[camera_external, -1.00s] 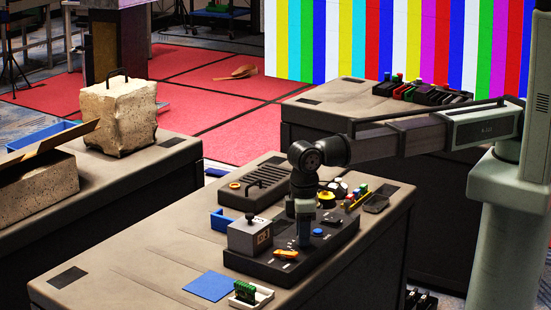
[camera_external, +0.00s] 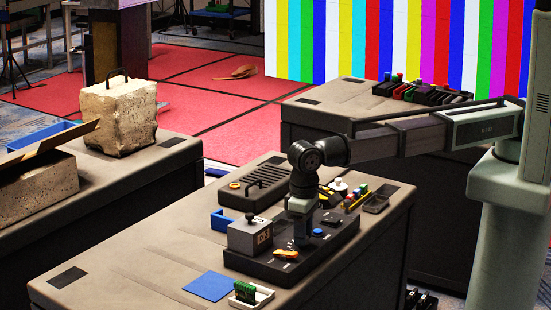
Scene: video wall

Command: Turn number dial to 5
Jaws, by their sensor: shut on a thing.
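My gripper (camera_external: 302,240) points straight down over the black control panel (camera_external: 262,268) on the near table. Its fingers are shut at the panel's top, between an orange switch (camera_external: 286,254) and a blue button (camera_external: 318,233). The number dial is hidden under and between the fingers, so its number and pointer cannot be read.
A grey box with a black knob (camera_external: 250,237) stands close left of my gripper. A blue bracket (camera_external: 224,219), a blue square (camera_external: 209,286) and a white tray with a green block (camera_external: 251,293) lie around the panel. Coloured blocks (camera_external: 357,196) stand behind.

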